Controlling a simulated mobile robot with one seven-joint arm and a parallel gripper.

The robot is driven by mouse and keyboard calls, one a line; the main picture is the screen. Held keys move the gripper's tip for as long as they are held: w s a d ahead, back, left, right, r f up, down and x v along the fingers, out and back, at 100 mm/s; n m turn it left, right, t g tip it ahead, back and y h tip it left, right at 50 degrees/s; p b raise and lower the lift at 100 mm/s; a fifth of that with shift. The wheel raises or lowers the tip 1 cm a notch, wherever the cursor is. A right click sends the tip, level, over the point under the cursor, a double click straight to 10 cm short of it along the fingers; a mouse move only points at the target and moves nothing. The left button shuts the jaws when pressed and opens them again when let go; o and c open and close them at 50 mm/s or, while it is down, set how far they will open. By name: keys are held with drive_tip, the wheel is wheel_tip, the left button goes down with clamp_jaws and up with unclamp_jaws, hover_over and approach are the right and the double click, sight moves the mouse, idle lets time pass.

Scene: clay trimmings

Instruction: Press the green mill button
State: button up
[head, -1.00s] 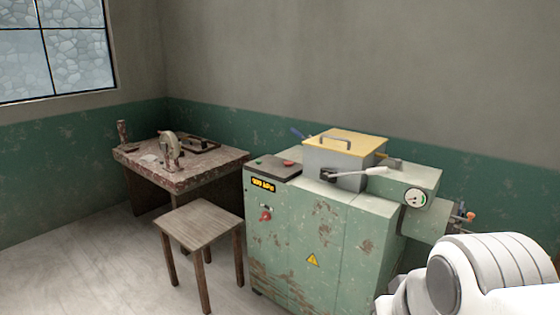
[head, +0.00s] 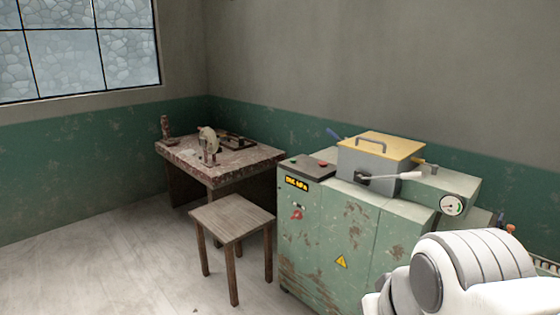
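The mill is a worn pale green machine (head: 335,225) in the right half of the head view. A dark control panel (head: 308,170) sits on its top left corner. A small green button (head: 294,161) is at the panel's left part, and a red button (head: 323,163) is to its right. Nothing covers the green button. A white part of my arm shows at the lower right, in front of the machine's right end. My gripper is outside the view.
A wooden stool (head: 232,217) stands on the floor left of the machine. Behind it a worn table (head: 238,160) holds several tools. The machine has a yellow lid (head: 385,144), a lever (head: 390,177) and a gauge (head: 452,205). The floor at the left (head: 110,260) is clear.

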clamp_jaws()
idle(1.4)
